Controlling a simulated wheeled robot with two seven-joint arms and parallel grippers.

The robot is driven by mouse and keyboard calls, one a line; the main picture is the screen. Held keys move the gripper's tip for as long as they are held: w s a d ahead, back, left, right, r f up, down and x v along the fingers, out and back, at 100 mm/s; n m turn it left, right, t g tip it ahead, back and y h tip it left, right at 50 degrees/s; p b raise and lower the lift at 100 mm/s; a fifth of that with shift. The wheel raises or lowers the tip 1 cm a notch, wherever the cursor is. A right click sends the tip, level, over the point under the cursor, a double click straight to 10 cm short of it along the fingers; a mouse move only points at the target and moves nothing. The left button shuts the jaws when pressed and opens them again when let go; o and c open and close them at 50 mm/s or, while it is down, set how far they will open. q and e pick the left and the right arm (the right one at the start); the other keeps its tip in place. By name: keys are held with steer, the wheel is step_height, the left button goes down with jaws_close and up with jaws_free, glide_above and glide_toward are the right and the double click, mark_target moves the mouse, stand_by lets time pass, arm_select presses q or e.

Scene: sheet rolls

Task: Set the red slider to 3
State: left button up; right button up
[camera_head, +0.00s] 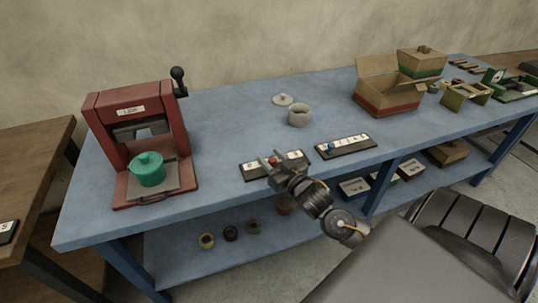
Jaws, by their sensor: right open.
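The red slider's knob (273,160) is a small red spot on a black board with a white number strip (249,169), near the front edge of the blue table. My right gripper (270,162) reaches in from the lower right over this board. Its fingers are apart, close around or just above the red knob; I cannot tell whether they touch it. The gripper hides part of the strip, and the numbers are too small to read. My left gripper is out of view.
A second board with a blue knob (331,147) lies to the right. A red press (101,119) holding a green pot (148,169) stands at the left. Clear blue tabletop (225,120) lies between.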

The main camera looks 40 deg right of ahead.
steer(key=shift+w, duration=0.85)
steer(key=shift+c, duration=0.4)
jaws_close()
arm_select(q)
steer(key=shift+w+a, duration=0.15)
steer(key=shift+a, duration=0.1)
